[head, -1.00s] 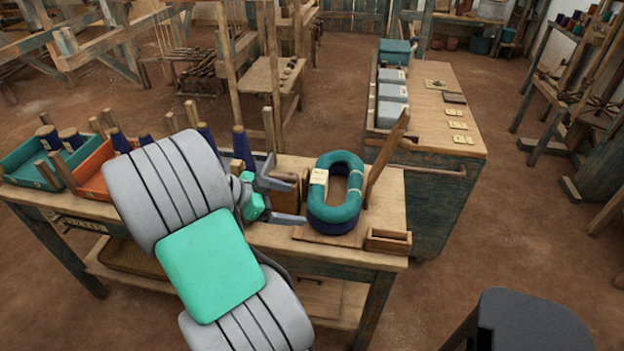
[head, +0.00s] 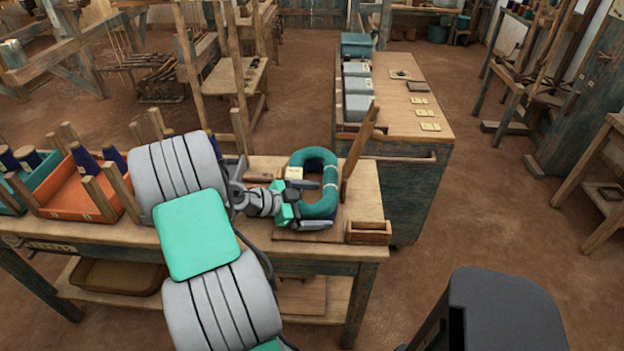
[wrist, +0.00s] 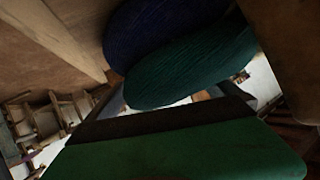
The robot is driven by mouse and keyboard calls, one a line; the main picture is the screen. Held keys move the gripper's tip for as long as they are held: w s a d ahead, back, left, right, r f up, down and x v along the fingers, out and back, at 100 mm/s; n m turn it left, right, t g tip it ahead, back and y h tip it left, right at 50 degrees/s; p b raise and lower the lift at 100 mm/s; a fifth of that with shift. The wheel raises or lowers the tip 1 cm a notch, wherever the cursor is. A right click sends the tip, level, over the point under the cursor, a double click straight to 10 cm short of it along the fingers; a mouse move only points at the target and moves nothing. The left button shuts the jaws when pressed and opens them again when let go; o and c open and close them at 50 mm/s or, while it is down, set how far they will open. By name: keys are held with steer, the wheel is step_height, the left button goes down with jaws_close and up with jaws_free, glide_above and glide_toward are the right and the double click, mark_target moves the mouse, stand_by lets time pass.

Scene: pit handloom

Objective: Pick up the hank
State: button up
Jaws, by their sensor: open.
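The teal hank (head: 329,180) is an oval ring with pale ties and a cream tag (head: 294,172), lying near the right end of the wooden table. My gripper (head: 312,204) is open at its near left part, with its fingers apart and part of the teal yarn showing between them. I cannot tell whether they touch it. In the wrist view the teal hank (wrist: 190,70) is very close, above a green finger surface (wrist: 180,150). A dark blue hank (wrist: 160,30) lies against it there. My gripper and the teal hank mostly hide the dark blue one in the head view.
An upright wooden post (head: 360,150) stands just right of the hank. A small open wooden box (head: 368,232) sits at the table's front right corner. An orange tray (head: 75,190) with dark cones is at the left. A cabinet (head: 400,165) stands behind.

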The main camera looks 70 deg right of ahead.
steer(key=shift+c, duration=0.6)
steer(key=c, duration=1.3)
